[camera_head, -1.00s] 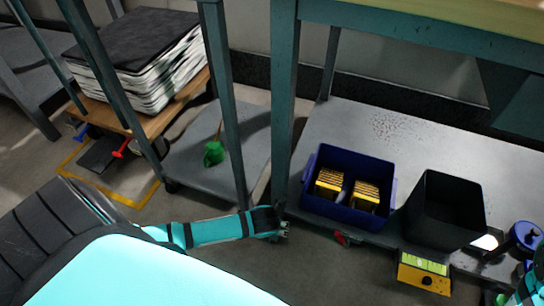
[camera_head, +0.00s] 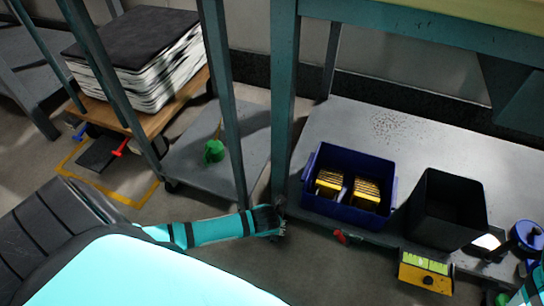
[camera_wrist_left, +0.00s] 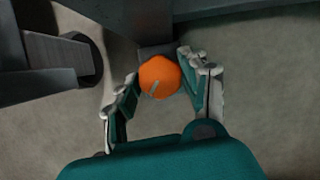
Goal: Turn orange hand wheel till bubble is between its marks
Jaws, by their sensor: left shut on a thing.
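The orange hand wheel (camera_wrist_left: 160,76) sits between the two fingers of my left gripper (camera_wrist_left: 158,88) in the left wrist view, with a small pale mark on its face. The gripper is shut on it. In the head view my left gripper (camera_head: 278,226) is at the foot of a teal table leg, and the wheel is hidden there. A yellow level (camera_head: 425,280) with a lime-green vial (camera_head: 425,263) hangs at the shelf's front edge. Its bubble and marks are too small to place surely. Part of my right arm shows at the lower right edge; its gripper is out of view.
A blue crate (camera_head: 347,213) with yellow-and-black items and a black bin (camera_head: 443,211) stand on the grey lower shelf (camera_head: 400,135). A red knob (camera_head: 342,237) is at the shelf's edge. A low trolley (camera_head: 187,165) carries a green object (camera_head: 214,151).

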